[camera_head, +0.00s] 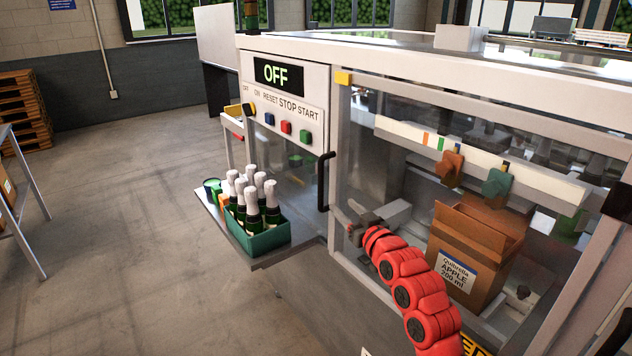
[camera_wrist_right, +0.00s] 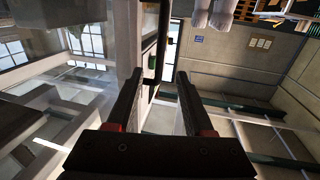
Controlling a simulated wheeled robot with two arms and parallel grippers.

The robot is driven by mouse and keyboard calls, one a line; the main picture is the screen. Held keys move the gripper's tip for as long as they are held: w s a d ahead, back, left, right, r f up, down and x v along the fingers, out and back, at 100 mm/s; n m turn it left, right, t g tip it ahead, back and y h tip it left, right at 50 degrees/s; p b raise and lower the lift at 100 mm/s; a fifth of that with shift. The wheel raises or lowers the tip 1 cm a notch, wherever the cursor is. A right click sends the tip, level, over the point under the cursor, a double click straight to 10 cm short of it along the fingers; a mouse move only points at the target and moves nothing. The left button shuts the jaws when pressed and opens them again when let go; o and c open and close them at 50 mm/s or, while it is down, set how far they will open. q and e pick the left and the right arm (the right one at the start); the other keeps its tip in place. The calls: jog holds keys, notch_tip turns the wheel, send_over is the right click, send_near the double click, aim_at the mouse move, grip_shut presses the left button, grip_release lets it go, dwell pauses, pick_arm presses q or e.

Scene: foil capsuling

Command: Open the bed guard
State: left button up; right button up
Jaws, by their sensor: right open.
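The machine's clear guard panel (camera_head: 398,105) looks closed in its pale frame. An upright black handle (camera_head: 324,182) stands on the frame left of it; which panel it belongs to is unclear. My right gripper (camera_head: 352,222), on the red arm, is just right of and below the handle in the head view, apart from it. In the right wrist view the two black fingers (camera_wrist_right: 160,75) are spread with nothing between them. A dark bar that looks like the handle (camera_wrist_right: 154,85) shows beyond them. My left gripper is not in view.
The display (camera_head: 278,73) reads OFF above several coloured buttons. A green crate of bottles (camera_head: 258,236) stands on a shelf (camera_head: 215,208) left of the handle. A brown carton (camera_head: 460,240) is visible at the machine's bed. The floor at left is mostly clear.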

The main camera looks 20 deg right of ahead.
aim_at(323, 185)
jog(key=w, duration=0.5)
jog(key=w+a, duration=0.1)
jog(key=w, duration=0.4)
jog(key=w+a, duration=0.1)
jog(key=w, duration=0.5)
jog(key=shift+a+f, duration=0.1)
jog(key=shift+w+a, duration=0.2)
jog(key=shift+w, duration=0.25)
grip_shut()
dwell(0.8)
